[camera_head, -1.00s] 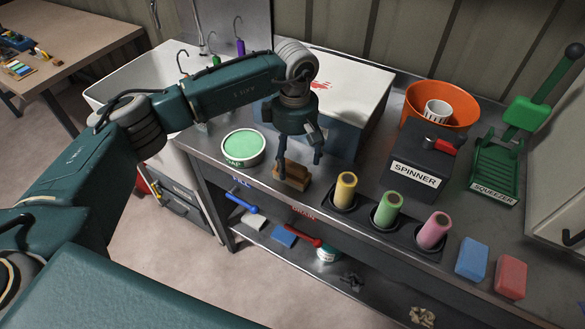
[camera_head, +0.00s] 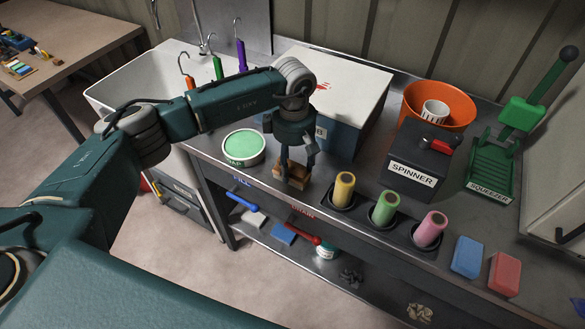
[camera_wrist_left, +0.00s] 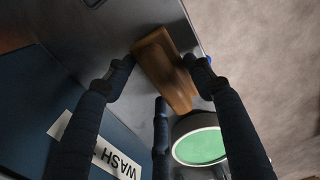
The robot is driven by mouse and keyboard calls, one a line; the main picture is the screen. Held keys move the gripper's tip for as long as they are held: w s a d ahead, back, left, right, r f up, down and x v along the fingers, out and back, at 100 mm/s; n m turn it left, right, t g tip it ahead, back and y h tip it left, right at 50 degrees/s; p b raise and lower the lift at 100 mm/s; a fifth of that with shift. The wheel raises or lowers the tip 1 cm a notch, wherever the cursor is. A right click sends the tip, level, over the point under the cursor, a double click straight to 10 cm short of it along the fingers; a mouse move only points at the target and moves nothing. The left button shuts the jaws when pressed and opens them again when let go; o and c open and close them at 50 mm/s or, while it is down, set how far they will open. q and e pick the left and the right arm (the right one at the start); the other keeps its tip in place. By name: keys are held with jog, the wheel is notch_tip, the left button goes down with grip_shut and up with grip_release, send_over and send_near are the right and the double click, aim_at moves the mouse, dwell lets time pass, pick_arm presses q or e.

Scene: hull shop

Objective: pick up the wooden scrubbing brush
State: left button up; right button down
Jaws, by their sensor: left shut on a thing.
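The wooden scrubbing brush (camera_head: 291,176) is a small brown block on the steel counter, beside the soap tin. My left gripper (camera_head: 297,170) reaches down over it from above and is shut on it. In the left wrist view, the brush (camera_wrist_left: 165,70) lies between the fingertips of my left gripper (camera_wrist_left: 158,76), with a third finger below. I cannot tell whether the brush is clear of the counter. My right gripper is not in view.
The soap tin (camera_head: 243,149) stands close to the left of the brush. A white-lidded wash box (camera_head: 345,85) is behind it. Yellow (camera_head: 344,188), green (camera_head: 385,207) and pink (camera_head: 430,229) rollers stand in holders to the right. The spinner (camera_head: 424,158) is further right.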

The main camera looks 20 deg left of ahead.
pick_arm(q)
jog(key=shift+r, duration=0.15)
notch_tip(320, 180, up, 19)
jog(key=b, duration=0.5)
jog(key=shift+f+b, duration=0.2)
jog(key=shift+b, duration=0.1)
jog(key=shift+r, duration=0.6)
jog(key=o, duration=0.4)
jog(key=shift+c, duration=1.2)
